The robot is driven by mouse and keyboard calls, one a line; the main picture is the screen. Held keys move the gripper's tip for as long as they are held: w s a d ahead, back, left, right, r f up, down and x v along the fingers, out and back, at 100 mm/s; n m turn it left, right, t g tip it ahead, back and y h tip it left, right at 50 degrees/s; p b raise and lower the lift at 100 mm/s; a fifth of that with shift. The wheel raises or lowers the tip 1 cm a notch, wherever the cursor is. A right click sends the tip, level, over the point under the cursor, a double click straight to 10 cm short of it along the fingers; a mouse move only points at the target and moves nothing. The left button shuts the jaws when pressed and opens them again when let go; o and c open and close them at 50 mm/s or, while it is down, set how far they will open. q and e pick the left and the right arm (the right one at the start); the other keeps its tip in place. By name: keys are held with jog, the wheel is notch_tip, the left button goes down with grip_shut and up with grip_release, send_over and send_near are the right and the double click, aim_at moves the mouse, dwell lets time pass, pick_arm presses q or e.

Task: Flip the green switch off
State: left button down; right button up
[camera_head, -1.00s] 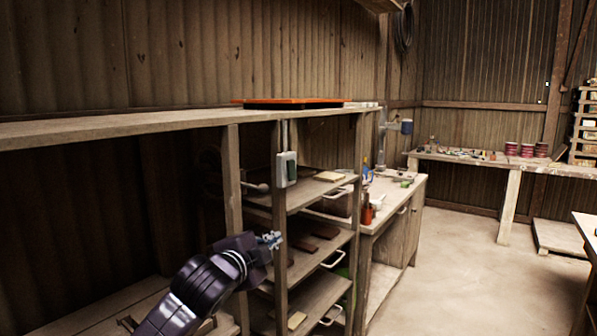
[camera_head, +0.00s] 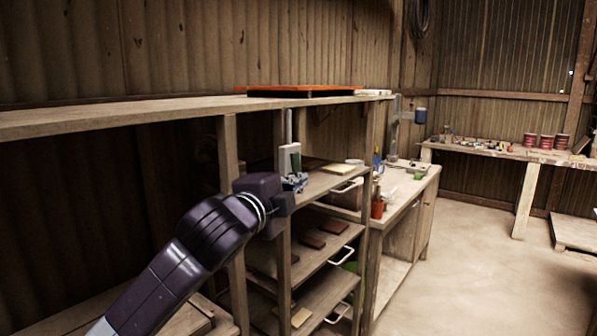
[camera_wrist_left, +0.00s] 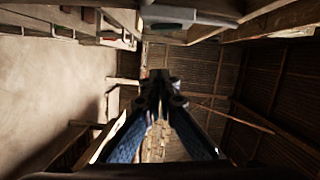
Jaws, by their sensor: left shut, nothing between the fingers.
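The pale grey switch box (camera_head: 288,157) is fixed to a wooden shelf post, with a conduit running up from it. The green switch (camera_head: 296,162) is on its right-hand face, small and partly hidden at its lower end by my gripper. My left gripper (camera_head: 297,182) is shut and empty, at the lower edge of the box; I cannot tell whether it touches the switch. In the left wrist view the shut fingers (camera_wrist_left: 160,78) point away from the camera, and the box (camera_wrist_left: 195,14) shows at the top edge. My right gripper is not in view.
Wooden shelves (camera_head: 325,240) with trays and bins stand beside and behind the post. An orange-topped tray (camera_head: 305,91) lies on the long upper shelf (camera_head: 120,115). A workbench (camera_head: 410,190) stands farther back. The floor (camera_head: 480,270) at the right is clear.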

aim_at(296, 163)
pick_arm(q)
jog(key=w+f+p, duration=0.1)
jog(key=w+p, duration=0.2)
jog(key=w, duration=0.6)
jog(key=shift+w, duration=0.4)
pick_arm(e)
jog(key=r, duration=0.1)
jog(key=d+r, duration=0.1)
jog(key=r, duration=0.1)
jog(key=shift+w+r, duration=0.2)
